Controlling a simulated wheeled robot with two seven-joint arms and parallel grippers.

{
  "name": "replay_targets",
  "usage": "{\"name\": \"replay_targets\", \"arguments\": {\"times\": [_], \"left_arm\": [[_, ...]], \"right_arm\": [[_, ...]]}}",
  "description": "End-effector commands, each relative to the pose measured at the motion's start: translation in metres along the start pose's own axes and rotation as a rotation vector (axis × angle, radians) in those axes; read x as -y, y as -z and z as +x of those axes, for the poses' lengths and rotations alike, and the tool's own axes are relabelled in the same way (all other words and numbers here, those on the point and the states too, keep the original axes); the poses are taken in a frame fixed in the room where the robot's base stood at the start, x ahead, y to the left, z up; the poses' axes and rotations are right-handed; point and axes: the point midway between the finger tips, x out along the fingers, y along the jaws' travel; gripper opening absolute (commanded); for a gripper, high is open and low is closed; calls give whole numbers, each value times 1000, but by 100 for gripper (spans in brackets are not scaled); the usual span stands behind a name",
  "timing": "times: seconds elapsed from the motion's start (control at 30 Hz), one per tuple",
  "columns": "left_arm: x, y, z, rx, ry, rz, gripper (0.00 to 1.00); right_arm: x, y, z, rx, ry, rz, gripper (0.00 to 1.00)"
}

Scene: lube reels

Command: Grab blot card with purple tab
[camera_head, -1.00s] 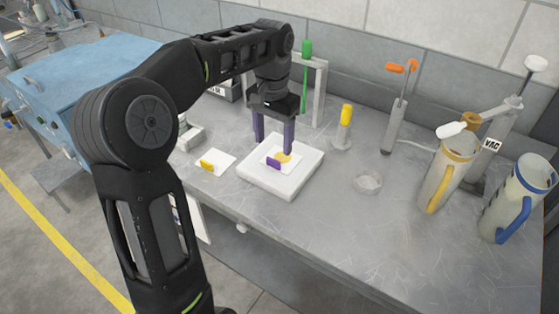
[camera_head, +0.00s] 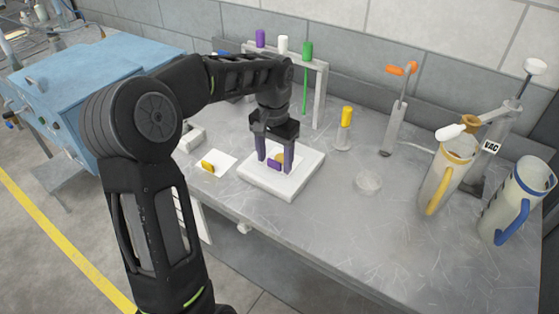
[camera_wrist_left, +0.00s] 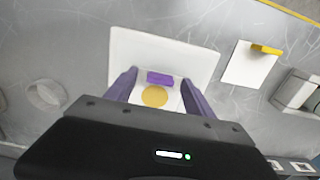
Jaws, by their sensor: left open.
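The blot card (camera_head: 266,156) with a purple tab (camera_head: 274,163) lies on a white square block (camera_head: 289,188) on the bench. In the left wrist view the purple tab (camera_wrist_left: 160,78) lies between my fingers, with a round yellow-brown spot (camera_wrist_left: 154,96) on the card nearer the wrist. My left gripper (camera_head: 274,172) is open, pointing down over the card, with a finger on either side of the tab. It also shows in the left wrist view (camera_wrist_left: 161,85). Whether the fingertips touch the card or block is unclear. My right gripper is out of view.
Another white card with a yellow tab (camera_head: 208,166) lies left of the block. Behind stands a rack (camera_head: 320,95) with coloured-handled tools. A yellow-capped piece (camera_head: 346,116), a clear dish (camera_head: 368,183) and two jugs (camera_head: 444,180) stand to the right. The front right bench is clear.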

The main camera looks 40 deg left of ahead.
Motion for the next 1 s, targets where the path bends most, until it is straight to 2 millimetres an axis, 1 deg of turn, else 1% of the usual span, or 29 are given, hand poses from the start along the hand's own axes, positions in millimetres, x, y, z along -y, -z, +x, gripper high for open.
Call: {"name": "replay_targets", "arguments": {"times": [0.43,0.47,1.0], "left_arm": [[0,0,0,0,0,0,62],[0,0,0,0,0,0,60],[0,0,0,0,0,0,16]], "right_arm": [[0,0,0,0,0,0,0],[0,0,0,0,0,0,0],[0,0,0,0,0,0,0]]}}
